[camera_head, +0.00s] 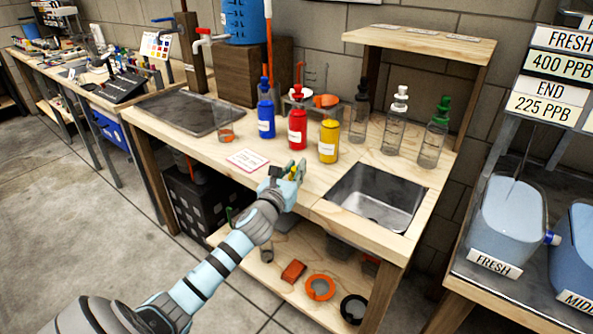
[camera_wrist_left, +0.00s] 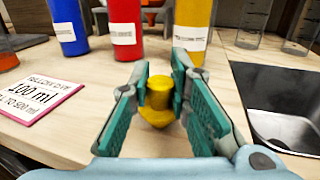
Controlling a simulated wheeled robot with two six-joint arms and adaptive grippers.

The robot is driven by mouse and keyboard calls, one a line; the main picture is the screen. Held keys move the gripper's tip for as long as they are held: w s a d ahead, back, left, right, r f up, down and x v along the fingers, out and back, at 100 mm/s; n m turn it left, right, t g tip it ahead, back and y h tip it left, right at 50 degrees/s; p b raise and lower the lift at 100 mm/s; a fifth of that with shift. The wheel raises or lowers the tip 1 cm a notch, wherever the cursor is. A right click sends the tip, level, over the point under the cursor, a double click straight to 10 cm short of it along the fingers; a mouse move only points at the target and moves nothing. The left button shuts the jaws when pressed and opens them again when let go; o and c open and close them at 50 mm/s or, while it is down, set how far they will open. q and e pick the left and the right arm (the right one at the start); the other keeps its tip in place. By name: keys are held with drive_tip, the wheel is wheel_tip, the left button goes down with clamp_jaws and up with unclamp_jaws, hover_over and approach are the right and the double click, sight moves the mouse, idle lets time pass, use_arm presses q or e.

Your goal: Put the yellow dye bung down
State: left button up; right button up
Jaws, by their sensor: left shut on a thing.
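My left gripper (camera_head: 295,173) is over the front part of the wooden bench, in front of the dye bottles. In the left wrist view the left gripper (camera_wrist_left: 163,90) is shut on the yellow dye bung (camera_wrist_left: 158,100), which sits between its green finger pads. The bung is close to the bench top; I cannot tell whether it touches it. The yellow dye bottle (camera_head: 328,141) stands just behind without a visible bung. It also shows in the left wrist view (camera_wrist_left: 192,30). My right gripper is not in view.
A blue bottle (camera_head: 265,115) and a red bottle (camera_head: 297,130) stand left of the yellow one. A label card (camera_head: 247,160) lies left of the gripper. A sink (camera_head: 377,197) is to the right. Clear bottles (camera_head: 394,130) stand behind the sink.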

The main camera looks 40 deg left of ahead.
use_arm(q)
drive_tip(key=o, duration=0.8)
